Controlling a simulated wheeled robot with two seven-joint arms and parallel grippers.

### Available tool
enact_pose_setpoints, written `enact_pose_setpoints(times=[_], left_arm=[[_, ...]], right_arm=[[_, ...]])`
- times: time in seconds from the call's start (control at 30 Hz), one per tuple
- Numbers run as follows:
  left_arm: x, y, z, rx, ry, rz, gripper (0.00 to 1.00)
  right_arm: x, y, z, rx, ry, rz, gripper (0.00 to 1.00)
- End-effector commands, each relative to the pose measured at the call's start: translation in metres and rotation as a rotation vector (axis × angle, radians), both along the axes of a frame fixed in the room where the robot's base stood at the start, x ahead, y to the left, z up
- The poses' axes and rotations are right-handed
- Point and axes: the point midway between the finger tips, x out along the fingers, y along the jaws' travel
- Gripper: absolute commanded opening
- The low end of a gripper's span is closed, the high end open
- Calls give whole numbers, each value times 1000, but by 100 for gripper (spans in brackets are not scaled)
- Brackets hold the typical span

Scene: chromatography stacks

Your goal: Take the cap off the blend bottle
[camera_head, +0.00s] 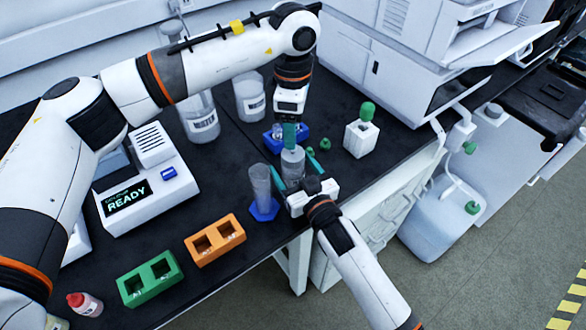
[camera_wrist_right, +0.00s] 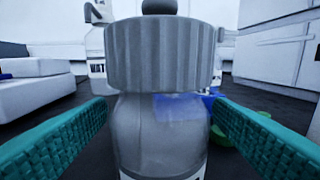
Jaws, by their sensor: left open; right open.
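A clear bottle (camera_head: 292,167) stands near the front edge of the black bench; in the right wrist view the bottle body (camera_wrist_right: 160,130) sits under a wide grey ribbed cap (camera_wrist_right: 160,55) with a dark knob on top. Its label is cut off below, so I cannot read "blend". My right gripper (camera_head: 296,172) is low at the front, its open teal fingers on either side of the bottle, apart from it. My left gripper (camera_head: 290,133) points down from above, near the bottle's top; its teal fingers overlap the cap region in the head view.
A clear cylinder on a blue base (camera_head: 264,210) stands close left of the bottle. A blue rack (camera_head: 300,135) and a white green-capped container (camera_head: 361,138) are behind. Orange (camera_head: 215,254) and green (camera_head: 150,292) racks sit front left. A READY device (camera_head: 145,185) is at left.

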Motion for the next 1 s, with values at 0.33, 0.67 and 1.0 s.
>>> enact_pose_setpoints(times=[0.33, 0.67, 1.0], left_arm=[[0, 0, 0, 0, 0, 0, 64], [0, 0, 0, 0, 0, 0, 64], [0, 0, 9, 1, -3, -144, 72]], right_arm=[[4, 2, 0, -1, 0, 0, 76], [4, 2, 0, 0, 0, 0, 25], [4, 2, 0, 0, 1, 0, 9]])
